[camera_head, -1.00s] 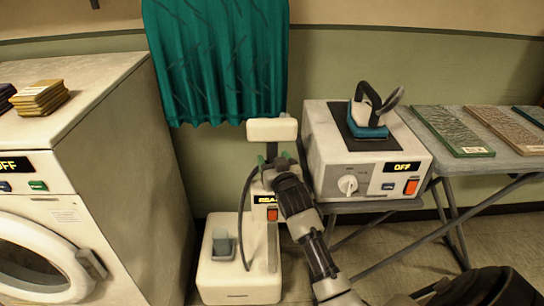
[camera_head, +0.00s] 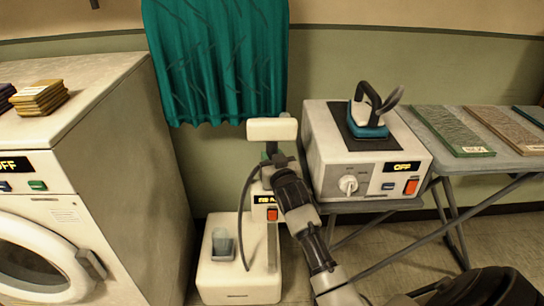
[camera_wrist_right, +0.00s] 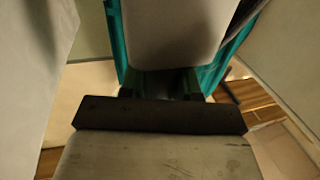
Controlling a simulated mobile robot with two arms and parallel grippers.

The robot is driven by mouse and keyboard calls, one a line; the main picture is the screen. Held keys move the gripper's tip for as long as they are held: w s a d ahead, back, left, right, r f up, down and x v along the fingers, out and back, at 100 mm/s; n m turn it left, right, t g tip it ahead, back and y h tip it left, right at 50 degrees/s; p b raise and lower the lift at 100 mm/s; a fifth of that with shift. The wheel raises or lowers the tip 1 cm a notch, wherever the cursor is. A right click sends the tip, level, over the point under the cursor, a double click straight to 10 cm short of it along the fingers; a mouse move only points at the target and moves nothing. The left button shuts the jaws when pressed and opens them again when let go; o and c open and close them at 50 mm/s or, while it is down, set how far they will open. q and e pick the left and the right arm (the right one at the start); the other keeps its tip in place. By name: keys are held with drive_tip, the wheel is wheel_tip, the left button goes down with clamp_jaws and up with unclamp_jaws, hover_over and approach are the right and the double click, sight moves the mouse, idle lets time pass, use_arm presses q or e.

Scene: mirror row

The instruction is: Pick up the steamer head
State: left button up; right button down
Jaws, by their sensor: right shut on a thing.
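The steamer head (camera_head: 272,129) is a cream-white block at the top of the white steamer unit (camera_head: 237,272), in front of the teal curtain. My right gripper (camera_head: 270,159) is just below the block, shut on the dark neck of the steamer head. In the right wrist view the head (camera_wrist_right: 180,32) fills the top middle, just beyond the gripper (camera_wrist_right: 160,88); the exact contact is dark and hard to make out. A dark hose curves down the unit's left side. My left gripper is not in view.
A white washer (camera_head: 105,150) stands left. A press box (camera_head: 340,165) with an iron (camera_head: 368,117) stands close on the right, beside a folding table (camera_head: 520,164) with several flat panels. The teal curtain (camera_head: 215,60) hangs behind. A small cup (camera_head: 222,243) sits on the unit's base.

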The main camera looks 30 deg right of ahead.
sight(274, 128)
wheel_tip(274, 128, up, 5)
drive_tip(key=shift+r+p, duration=0.1)
drive_tip(key=shift+p, duration=0.35)
wheel_tip(274, 128, up, 4)
drive_tip(key=shift+r, duration=0.1)
drive_tip(key=shift+r+p, duration=0.65)
drive_tip(key=shift+p, duration=0.15)
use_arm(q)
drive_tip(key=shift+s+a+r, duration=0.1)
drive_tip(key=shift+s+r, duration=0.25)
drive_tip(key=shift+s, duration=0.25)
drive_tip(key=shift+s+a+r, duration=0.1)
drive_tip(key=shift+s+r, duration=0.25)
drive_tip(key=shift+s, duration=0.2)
use_arm(e)
drive_tip(key=shift+f, duration=0.1)
